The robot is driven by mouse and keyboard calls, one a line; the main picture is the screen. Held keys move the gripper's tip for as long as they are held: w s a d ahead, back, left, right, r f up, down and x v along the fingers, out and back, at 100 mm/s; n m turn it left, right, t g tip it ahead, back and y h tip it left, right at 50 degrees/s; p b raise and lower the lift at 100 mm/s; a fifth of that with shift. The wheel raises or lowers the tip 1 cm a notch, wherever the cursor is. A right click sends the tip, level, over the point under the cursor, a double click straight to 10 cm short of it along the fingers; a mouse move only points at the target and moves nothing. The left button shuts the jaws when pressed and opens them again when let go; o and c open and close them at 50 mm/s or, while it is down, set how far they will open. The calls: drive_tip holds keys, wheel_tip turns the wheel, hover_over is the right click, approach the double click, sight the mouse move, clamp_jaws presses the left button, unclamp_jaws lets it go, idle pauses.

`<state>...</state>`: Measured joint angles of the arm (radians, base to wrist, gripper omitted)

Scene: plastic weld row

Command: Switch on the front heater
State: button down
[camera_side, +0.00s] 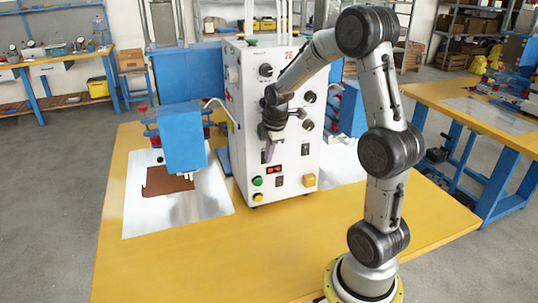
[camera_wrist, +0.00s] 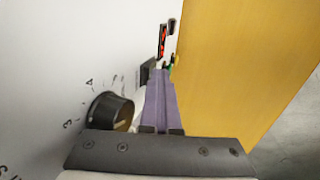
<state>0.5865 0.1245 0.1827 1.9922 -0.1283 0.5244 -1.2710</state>
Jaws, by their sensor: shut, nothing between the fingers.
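A white control cabinet (camera_side: 240,110) stands on the yellow table, with dark knobs, switches and buttons on its front panel. A black switch (camera_side: 265,155) sits left of my gripper, and another black switch (camera_side: 305,148) is to the right. My gripper (camera_side: 273,157) is shut and empty, pointing down in front of the panel. In the wrist view the purple-grey fingers (camera_wrist: 158,72) lie together, their tips close beside a black switch (camera_wrist: 147,73); I cannot tell whether they touch. A numbered black knob (camera_wrist: 110,112) is nearer the camera. No label naming the front heater is readable.
A blue press head (camera_side: 182,138) stands left over a metal plate (camera_side: 210,200). The front table is clear.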

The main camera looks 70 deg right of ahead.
drive_tip(key=s+a+r, duration=0.6)
drive_tip(key=r, duration=0.2)
drive_tip(key=shift+s+a, duration=0.3)
idle(0.3)
drive_tip(key=s+a+r+n+t, duration=0.1)
drive_tip(key=a+r+t, duration=0.3)
drive_tip(key=a, duration=0.6)
drive_tip(key=s+a+f+m+g+y, duration=0.1)
drive_tip(key=s+a+f+m+y, duration=0.1)
drive_tip(key=s+a+m, duration=0.5)
drive_tip(key=s+m, duration=0.2)
drive_tip(key=m, duration=0.1)
drive_tip(key=shift+s+a+y, duration=0.2)
drive_tip(key=shift+s+y, duration=0.05)
drive_tip(key=shift+y, duration=0.05)
